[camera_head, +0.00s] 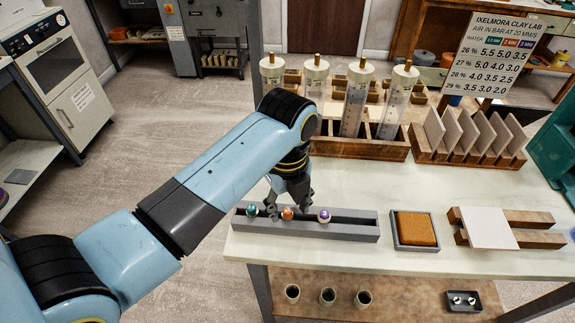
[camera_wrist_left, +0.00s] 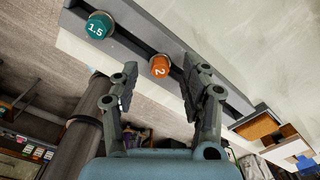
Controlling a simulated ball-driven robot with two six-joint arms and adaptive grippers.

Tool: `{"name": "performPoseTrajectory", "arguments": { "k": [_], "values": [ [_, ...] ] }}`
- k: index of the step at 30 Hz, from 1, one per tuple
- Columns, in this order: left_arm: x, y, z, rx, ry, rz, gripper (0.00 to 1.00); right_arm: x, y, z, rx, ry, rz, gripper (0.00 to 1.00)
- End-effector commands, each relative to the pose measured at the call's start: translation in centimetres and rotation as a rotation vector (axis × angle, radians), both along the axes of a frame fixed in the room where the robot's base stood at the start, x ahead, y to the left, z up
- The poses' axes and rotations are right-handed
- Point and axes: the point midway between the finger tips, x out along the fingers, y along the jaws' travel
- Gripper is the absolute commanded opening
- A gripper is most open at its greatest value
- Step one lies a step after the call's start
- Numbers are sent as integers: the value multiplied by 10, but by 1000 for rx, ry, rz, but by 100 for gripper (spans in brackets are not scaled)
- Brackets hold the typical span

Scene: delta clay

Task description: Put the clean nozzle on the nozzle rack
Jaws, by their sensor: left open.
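A long grey nozzle rack (camera_head: 350,228) lies along the table's front edge. It holds a teal nozzle (camera_head: 252,210), an orange nozzle (camera_head: 287,213) and a purple nozzle (camera_head: 324,215), with its right part empty. In the left wrist view the teal nozzle (camera_wrist_left: 98,26) reads 1.5 and the orange nozzle (camera_wrist_left: 159,66) reads 2. My left gripper (camera_wrist_left: 160,80) is open and empty-looking, its fingers on either side of the orange nozzle in that view; whether they touch it I cannot tell. In the head view, my left gripper (camera_head: 290,200) is over the rack. My right gripper is not in view.
A brown sponge (camera_head: 416,228) in a grey tray and a white tile (camera_head: 488,228) on wooden bars stand to the right. Behind are clay tubes in a wooden rack (camera_head: 385,148) and upright tiles (camera_head: 470,135). A lower shelf holds cups (camera_head: 328,297) and a black tray (camera_head: 449,307).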

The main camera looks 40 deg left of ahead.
Motion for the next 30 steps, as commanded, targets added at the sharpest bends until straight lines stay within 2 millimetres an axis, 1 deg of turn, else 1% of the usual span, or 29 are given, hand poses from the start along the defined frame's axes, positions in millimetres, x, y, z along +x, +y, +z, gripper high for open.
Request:
{"name": "performPoseTrajectory", "arguments": {
  "k": [9,12,15,20,30],
  "values": [
    [1,0,69,-1,-5,0,46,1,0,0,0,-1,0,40],
    [0,0,87,-1,-4,0,46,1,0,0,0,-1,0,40],
    [0,0,101,0,-3,0,46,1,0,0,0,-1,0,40],
    [0,0,110,1,-1,0,46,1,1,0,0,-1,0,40],
    [-1,0,110,0,-1,0,46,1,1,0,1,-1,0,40]
  ]
}}
